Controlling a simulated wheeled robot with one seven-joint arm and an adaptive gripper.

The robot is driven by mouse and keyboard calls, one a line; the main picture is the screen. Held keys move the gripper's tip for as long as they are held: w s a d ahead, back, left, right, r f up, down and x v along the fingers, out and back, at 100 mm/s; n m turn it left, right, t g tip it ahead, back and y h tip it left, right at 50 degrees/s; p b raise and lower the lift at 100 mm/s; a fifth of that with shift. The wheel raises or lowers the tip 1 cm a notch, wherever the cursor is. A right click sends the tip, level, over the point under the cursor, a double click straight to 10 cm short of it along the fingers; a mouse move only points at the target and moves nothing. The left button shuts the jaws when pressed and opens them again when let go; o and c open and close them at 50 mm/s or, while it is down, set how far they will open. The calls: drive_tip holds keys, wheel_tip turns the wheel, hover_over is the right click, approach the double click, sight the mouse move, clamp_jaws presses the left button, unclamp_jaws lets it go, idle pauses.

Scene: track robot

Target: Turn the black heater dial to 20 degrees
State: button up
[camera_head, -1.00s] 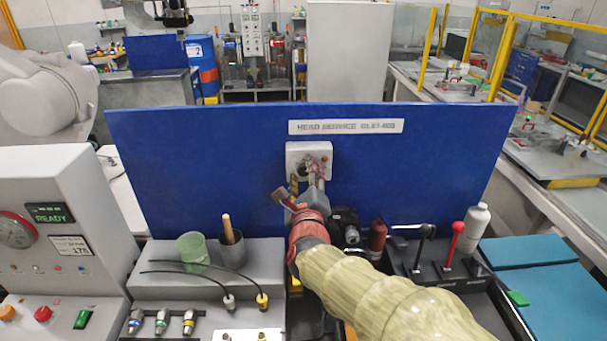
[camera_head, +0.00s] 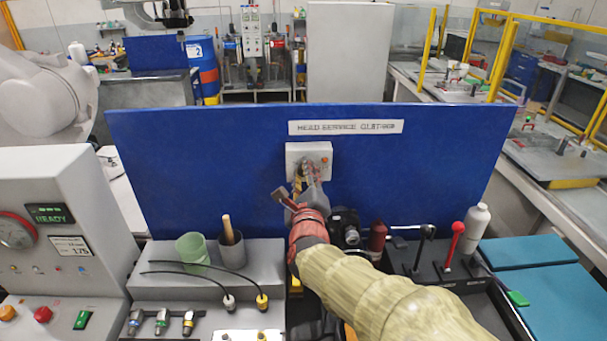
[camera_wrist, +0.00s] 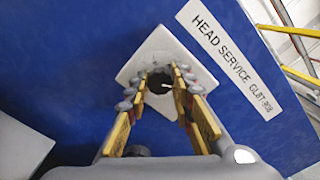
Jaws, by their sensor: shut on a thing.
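The black heater dial (camera_wrist: 159,82) sits on a square white plate (camera_wrist: 190,50) fixed to the blue panel. In the wrist view the dial is a dark round shape between the fingertips of my gripper (camera_wrist: 160,88). My gripper is shut on it, with one yellow-edged finger on each side. The head view shows the plate (camera_head: 294,158) and my gripper (camera_head: 305,174) in front of it. The fingers and wrist hide most of the dial there. Its angle and any scale marks cannot be read.
A blue panel (camera_head: 200,160) carries a white "HEAD SERVICE" label (camera_head: 346,127). A green cup (camera_head: 192,249) and a grey cup (camera_head: 231,254) stand at left. Red-knobbed (camera_head: 458,228) and black-knobbed (camera_head: 428,231) levers stand right of my arm, near a white bottle (camera_head: 477,228).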

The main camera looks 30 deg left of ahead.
drive_tip(key=shift+n, duration=0.3)
clamp_jaws()
drive_tip(key=shift+d+f+n+p, duration=0.15)
drive_tip(key=shift+n+p, duration=1.45)
drive_tip(key=shift+n, duration=7.2)
drive_tip(key=shift+a+f+n+p, duration=0.1)
drive_tip(key=shift+n+p, duration=1.5)
drive_tip(key=shift+n, duration=7.2)
drive_tip(key=o, duration=1)
unclamp_jaws()
